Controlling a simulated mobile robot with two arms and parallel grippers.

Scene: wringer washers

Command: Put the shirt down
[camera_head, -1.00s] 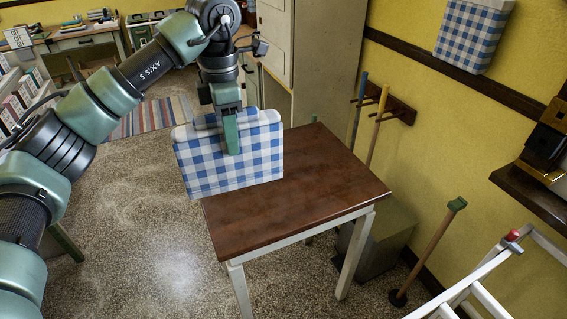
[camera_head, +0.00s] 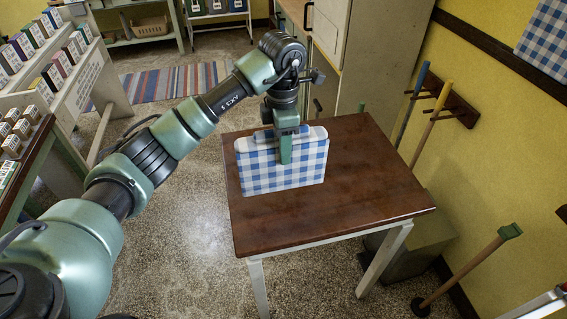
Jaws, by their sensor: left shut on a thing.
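The shirt (camera_head: 262,172) is a folded blue-and-white checked cloth in the head view. It hangs upright, with its broad face toward me, over the left rear part of a brown wooden table (camera_head: 350,190). My left gripper (camera_head: 286,150) is shut on the top edge of the shirt and points down. The shirt's lower edge is at or just above the tabletop; I cannot tell whether it touches.
The table's front and right parts are bare. A cabinet (camera_head: 375,60) stands behind it. Handles on a wall rack (camera_head: 455,105) and a green-topped pole (camera_head: 470,265) stand right. Box-filled shelves (camera_head: 85,85) are left. Another checked cloth (camera_head: 548,45) hangs on the wall.

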